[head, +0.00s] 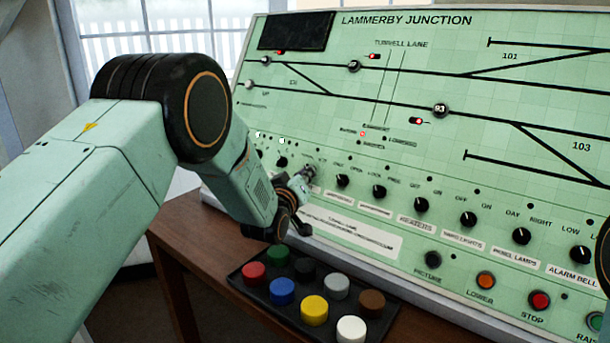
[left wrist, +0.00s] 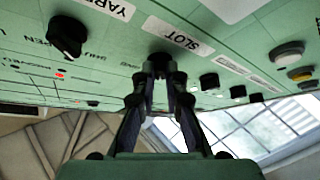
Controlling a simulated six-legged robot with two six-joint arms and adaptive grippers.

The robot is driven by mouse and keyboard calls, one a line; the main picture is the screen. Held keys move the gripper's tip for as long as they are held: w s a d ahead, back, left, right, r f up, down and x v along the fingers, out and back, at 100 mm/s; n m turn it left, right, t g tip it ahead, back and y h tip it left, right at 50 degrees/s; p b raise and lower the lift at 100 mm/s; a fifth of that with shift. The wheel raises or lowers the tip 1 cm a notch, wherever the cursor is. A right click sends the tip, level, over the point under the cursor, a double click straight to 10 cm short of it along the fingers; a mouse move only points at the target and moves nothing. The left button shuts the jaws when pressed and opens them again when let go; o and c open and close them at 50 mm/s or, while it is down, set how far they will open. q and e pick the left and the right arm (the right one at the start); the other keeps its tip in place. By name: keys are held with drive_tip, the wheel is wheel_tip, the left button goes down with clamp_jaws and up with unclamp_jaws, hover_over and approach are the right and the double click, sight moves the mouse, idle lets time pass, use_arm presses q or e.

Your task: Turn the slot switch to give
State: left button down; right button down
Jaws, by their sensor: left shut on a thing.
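The slot switch (left wrist: 160,58) is a small black knob on the green sloping panel, under a white label reading SLOT (left wrist: 178,36) in the left wrist view. My left gripper (left wrist: 160,72) is shut on this knob, its two dark fingers on either side of it. In the head view my left gripper (head: 300,183) reaches the lower left part of the panel (head: 300,110). The fingers hide most of the knob, so I cannot tell which way it points. My right gripper is not in view.
A row of black knobs (head: 421,205) runs along the panel to the right. Another black knob (left wrist: 67,36) sits close by in the left wrist view. A dark tray (head: 262,291) of coloured caps stands on the wooden table (head: 190,235) below my left gripper.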

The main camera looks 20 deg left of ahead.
use_arm(q)
drive_tip(key=shift+m, duration=0.3)
drive_tip(key=m+h+b, duration=0.1)
drive_tip(key=m+h, duration=0.1)
drive_tip(key=m, duration=0.1)
drive_tip(key=shift+a+f, duration=0.1)
drive_tip(key=shift+a, duration=0.1)
drive_tip(key=m+h, duration=0.1)
drive_tip(key=m, duration=0.1)
drive_tip(key=m+h, duration=0.2)
drive_tip(key=m, duration=0.1)
drive_tip(key=shift+w+a, duration=0.1)
drive_tip(key=shift+a, duration=0.1)
drive_tip(key=m+h, duration=0.1)
drive_tip(key=m, duration=0.1)
drive_tip(key=m+g+h, duration=0.1)
drive_tip(key=m+h, duration=0.1)
drive_tip(key=m, duration=0.1)
drive_tip(key=shift+w+a+g, duration=0.1)
drive_tip(key=shift+a+g, duration=0.1)
drive_tip(key=shift+g, duration=0.1)
drive_tip(key=shift+w+a+m+g+h+p, duration=0.15)
drive_tip(key=shift+m+g+h, duration=0.45)
drive_tip(key=shift+m, duration=0.8)
drive_tip(key=shift+m+g+h+p, duration=0.2)
drive_tip(key=shift+m+g+h, duration=0.4)
drive_tip(key=shift+m, duration=0.8)
drive_tip(key=shift+r+m, duration=0.2)
drive_tip(key=shift+m, duration=0.1)
